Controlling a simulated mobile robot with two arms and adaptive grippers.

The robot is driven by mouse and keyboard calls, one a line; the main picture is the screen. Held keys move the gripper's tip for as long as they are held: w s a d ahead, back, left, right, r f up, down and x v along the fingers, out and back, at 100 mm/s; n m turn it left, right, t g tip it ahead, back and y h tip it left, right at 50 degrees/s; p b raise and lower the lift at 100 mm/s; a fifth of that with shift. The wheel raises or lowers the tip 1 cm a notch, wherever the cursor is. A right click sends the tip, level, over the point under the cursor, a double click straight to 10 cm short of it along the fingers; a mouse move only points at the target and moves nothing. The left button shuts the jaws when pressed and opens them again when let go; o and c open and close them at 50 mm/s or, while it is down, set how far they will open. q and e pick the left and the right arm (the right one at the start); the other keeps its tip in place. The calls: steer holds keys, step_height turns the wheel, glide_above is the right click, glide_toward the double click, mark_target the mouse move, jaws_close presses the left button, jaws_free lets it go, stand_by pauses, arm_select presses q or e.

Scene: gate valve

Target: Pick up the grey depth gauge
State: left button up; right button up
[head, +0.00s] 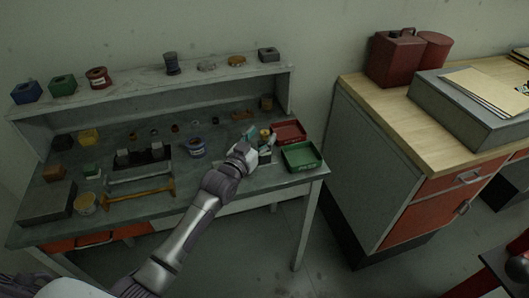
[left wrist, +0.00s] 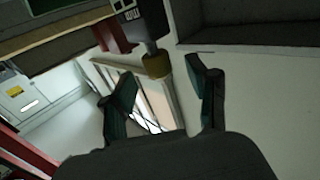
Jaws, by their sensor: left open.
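My left gripper (head: 262,137) is over the right part of the workbench, beside the red and green trays. Its two teal fingers (left wrist: 164,95) are apart in the left wrist view. A dark grey piece (left wrist: 152,22) with a brass-coloured end (left wrist: 156,65) shows beyond the fingertips, its end in line with the gap. It may be the grey depth gauge, but I cannot tell for sure. In the head view, a small yellowish end (head: 265,133) shows between the fingers; the rest is largely hidden by the gripper. My right gripper is not in view.
A red tray (head: 289,127) and a green tray (head: 300,168) lie right of the gripper. A raised shelf (head: 140,88) runs along the back. A wooden-topped cabinet (head: 400,137) stands right.

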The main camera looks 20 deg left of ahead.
arm_select(q)
steer(key=shift+w+d, duration=0.25)
steer(key=shift+w, duration=1.05)
jaws_close()
